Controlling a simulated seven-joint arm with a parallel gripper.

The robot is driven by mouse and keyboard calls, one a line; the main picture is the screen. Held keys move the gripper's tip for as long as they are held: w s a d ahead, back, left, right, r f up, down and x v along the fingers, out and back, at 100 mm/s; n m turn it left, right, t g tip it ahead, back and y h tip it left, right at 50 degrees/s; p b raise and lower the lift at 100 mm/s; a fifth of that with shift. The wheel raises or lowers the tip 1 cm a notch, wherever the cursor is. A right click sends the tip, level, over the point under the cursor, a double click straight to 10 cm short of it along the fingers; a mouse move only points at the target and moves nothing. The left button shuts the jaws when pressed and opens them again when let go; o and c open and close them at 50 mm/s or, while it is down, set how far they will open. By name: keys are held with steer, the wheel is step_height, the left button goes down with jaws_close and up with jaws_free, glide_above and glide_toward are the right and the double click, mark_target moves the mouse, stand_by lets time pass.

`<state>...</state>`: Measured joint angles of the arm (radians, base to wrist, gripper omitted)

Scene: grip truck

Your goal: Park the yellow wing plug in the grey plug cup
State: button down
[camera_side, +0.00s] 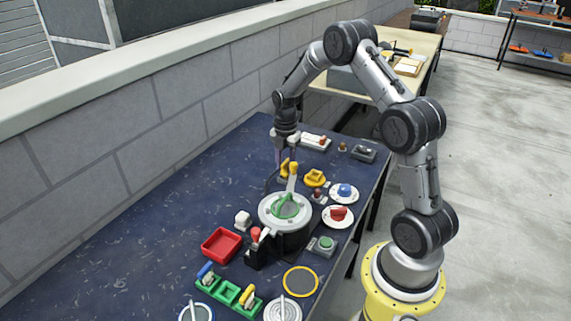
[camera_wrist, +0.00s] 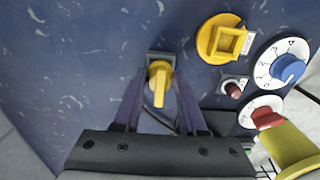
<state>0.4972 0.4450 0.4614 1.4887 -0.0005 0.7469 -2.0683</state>
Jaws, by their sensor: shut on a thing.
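The yellow wing plug (camera_wrist: 160,82) is between the fingers of my gripper (camera_wrist: 161,92), which is shut on it. In the side view the plug (camera_side: 284,168) shows at the fingertips of my gripper (camera_side: 284,163), behind the round device. A dark grey square piece (camera_wrist: 161,57), which looks like the grey plug cup, shows right at the plug's head in the wrist view. I cannot tell whether the plug is inside it or just above it. In the side view this cup is hidden.
A yellow base with a square socket (camera_wrist: 229,42) lies to the right. Dials with a blue knob (camera_wrist: 288,68) and a red knob (camera_wrist: 267,117) stand farther right. The blue table left of my gripper is clear.

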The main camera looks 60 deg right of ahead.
mark_target(286, 161)
steer(key=shift+f, duration=0.4)
stand_by(1.1)
steer(key=shift+c, duration=0.3)
jaws_free()
steer(key=shift+r, duration=3.75)
